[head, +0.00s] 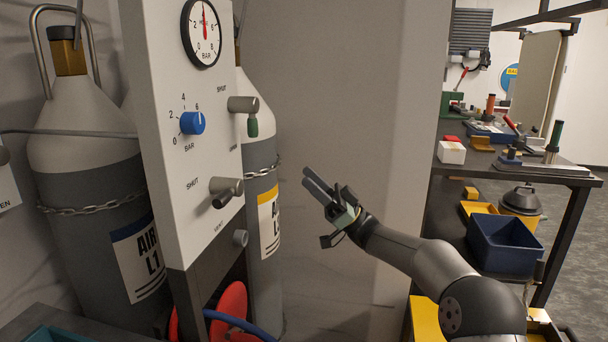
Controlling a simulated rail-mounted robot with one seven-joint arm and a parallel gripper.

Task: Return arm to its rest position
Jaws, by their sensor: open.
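My gripper (318,188) is in the middle of the head view, at the end of my arm, which reaches in from the lower right. Its two dark fingers point up and left, with nothing between them. It hangs in free air in front of the plain grey wall, right of the white control panel (178,75) and apart from it.
The panel carries a gauge (203,32), a blue knob (192,123) and valve handles (226,191). Chained gas cylinders (85,150) stand behind it. A red reel (230,305) is below. At right, a bench (575,180) holds tools, with a blue bin (505,245) underneath.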

